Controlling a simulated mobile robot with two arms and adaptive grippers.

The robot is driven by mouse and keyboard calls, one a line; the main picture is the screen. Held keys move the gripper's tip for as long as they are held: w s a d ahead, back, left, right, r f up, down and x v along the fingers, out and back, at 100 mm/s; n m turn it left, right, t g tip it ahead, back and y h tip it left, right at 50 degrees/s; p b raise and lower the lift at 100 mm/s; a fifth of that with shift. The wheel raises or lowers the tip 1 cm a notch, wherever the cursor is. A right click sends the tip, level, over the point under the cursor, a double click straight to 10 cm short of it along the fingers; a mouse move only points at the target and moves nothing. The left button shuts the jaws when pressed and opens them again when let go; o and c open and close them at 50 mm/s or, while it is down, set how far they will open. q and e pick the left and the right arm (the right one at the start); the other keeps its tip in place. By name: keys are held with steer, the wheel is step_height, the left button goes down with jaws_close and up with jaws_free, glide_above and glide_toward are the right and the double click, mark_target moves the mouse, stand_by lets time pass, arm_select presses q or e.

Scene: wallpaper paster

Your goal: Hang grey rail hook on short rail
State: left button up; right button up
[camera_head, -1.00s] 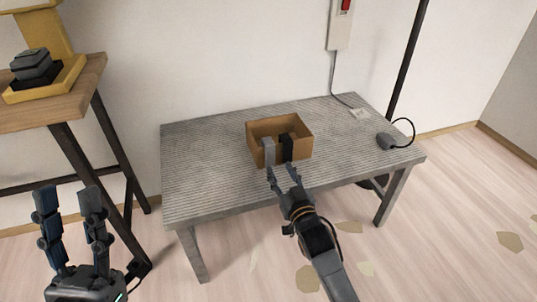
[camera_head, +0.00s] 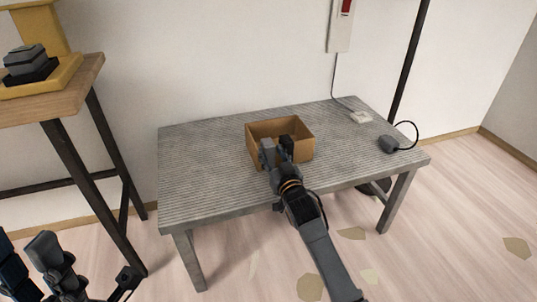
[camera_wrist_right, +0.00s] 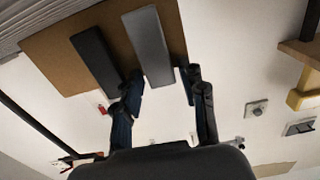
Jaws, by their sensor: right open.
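The grey rail hook (camera_wrist_right: 150,45) stands in an open cardboard box (camera_head: 303,131) on the table, beside a black hook (camera_wrist_right: 96,60). In the head view my right gripper (camera_head: 276,152) is at the front of the box and partly hides the grey hook. In the right wrist view the right gripper (camera_wrist_right: 164,78) is open, with its fingers spread on either side of the grey hook's near end. They are not closed on it. My left gripper (camera_head: 28,258) is at the lower left, empty, its fingers apart and partly cut off. I cannot make out the short rail.
The ribbed grey table (camera_head: 205,170) has free room left of the box. A dark corded device (camera_head: 389,144) lies at its right end. A wooden stand (camera_head: 50,100) with a yellow-based machine is at the left. The wall is behind.

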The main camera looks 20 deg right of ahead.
steer(key=shift+c, duration=0.4)
steer(key=c, duration=0.6)
steer(key=shift+r, duration=0.1)
